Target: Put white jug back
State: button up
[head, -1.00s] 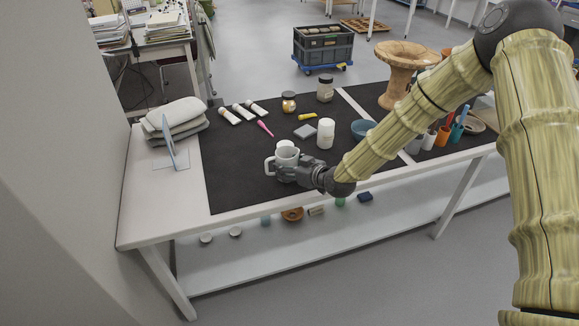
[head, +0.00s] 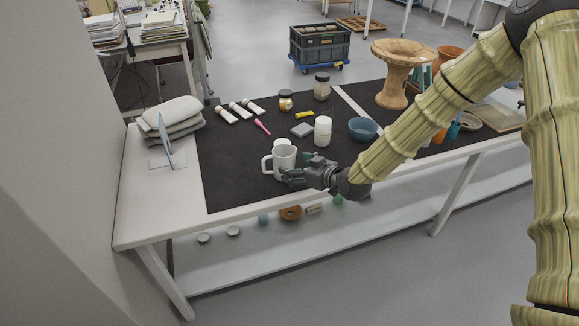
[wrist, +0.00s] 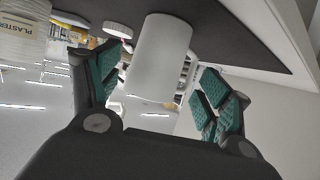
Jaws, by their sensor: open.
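The white jug (head: 284,161) stands upright on the dark mat (head: 235,180) near the table's front edge, its handle on the left in the head view. In the wrist view the plain white jug wall (wrist: 160,60) shows between and beyond the fingers. My gripper (head: 287,176) is open, low at the jug's front right side. Its green-padded fingers (wrist: 160,78) are spread on either side of the jug with gaps visible, holding nothing. Part of the jug's lower right is hidden by the gripper in the head view.
White tubes (head: 240,111) lie farther back. The mat left of the jug is clear.

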jog(key=v, duration=0.6)
jog(key=shift+s+d, duration=0.15)
jog(key=shift+s, duration=0.05)
jog(key=s+d+f+m+g+h, duration=0.2)
jog(key=s+f+m+g, duration=0.1)
jog(key=s+f, duration=0.9)
jog(key=s+d+f+m+g+h, duration=0.2)
jog(key=s+d+f, duration=0.2)
jog(key=s, duration=0.6)
jog(key=s+d+f+m+g+h, duration=0.1)
jog(key=s+d+f, duration=0.3)
jog(key=s+f, duration=0.4)
jog(key=s+d+f+m+g+h, duration=0.2)
jog(key=s+f, duration=0.4)
jog(key=s, duration=0.6)
jog(key=d+g+h, duration=0.1)
jog(key=d+g, duration=0.1)
jog(key=shift+s+d+m+h, duration=0.25)
jog(key=shift+d+m+h, duration=0.05)
jog(key=shift+d, duration=0.05)
jog(key=shift+d+f, duration=0.1)
